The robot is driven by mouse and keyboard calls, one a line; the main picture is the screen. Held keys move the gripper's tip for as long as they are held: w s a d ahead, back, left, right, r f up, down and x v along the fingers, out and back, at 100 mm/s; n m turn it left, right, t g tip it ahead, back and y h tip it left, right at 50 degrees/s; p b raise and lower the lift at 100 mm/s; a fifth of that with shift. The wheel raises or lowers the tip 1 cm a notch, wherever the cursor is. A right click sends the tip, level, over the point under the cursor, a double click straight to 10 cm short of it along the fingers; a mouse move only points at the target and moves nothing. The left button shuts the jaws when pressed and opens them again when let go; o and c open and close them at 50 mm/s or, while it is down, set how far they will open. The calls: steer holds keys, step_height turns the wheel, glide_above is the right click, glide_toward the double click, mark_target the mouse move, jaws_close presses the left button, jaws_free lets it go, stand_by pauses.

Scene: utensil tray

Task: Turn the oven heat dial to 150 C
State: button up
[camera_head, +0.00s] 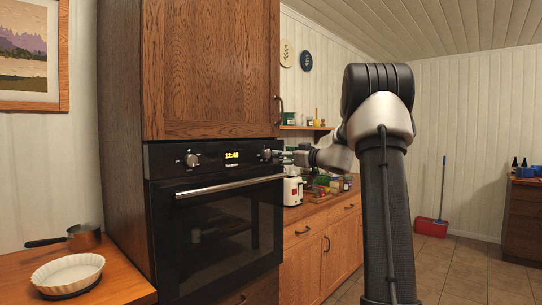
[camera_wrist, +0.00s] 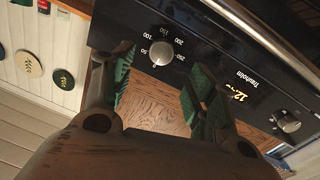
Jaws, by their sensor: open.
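The oven (camera_head: 222,225) is black with a lit clock and two silver dials on its panel. The heat dial (camera_wrist: 162,53), marked 50 to 250, is the right one in the head view (camera_head: 266,154). Its pointer is too small to read. My gripper (camera_wrist: 160,62) is open, with green-padded fingers. In the wrist view the dial shows between the fingertips; I cannot tell whether they touch it. In the head view my gripper (camera_head: 284,156) is at the panel's right end, close to this dial. The other dial (camera_head: 192,160) also shows in the wrist view (camera_wrist: 288,121).
The oven door handle (camera_head: 230,185) runs just below the panel. A wooden cupboard (camera_head: 210,70) is above the oven. A counter (camera_head: 315,209) with a white appliance (camera_head: 292,190) and jars is at the right. A pan (camera_head: 84,237) and white dish (camera_head: 68,272) stand at the left.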

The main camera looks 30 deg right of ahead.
mark_target(268, 154)
steer(key=x, duration=0.7)
steer(key=shift+w+a+f, duration=0.1)
steer(key=shift+w+a, duration=0.1)
steer(key=shift+w, duration=0.2)
steer(key=c, duration=1)
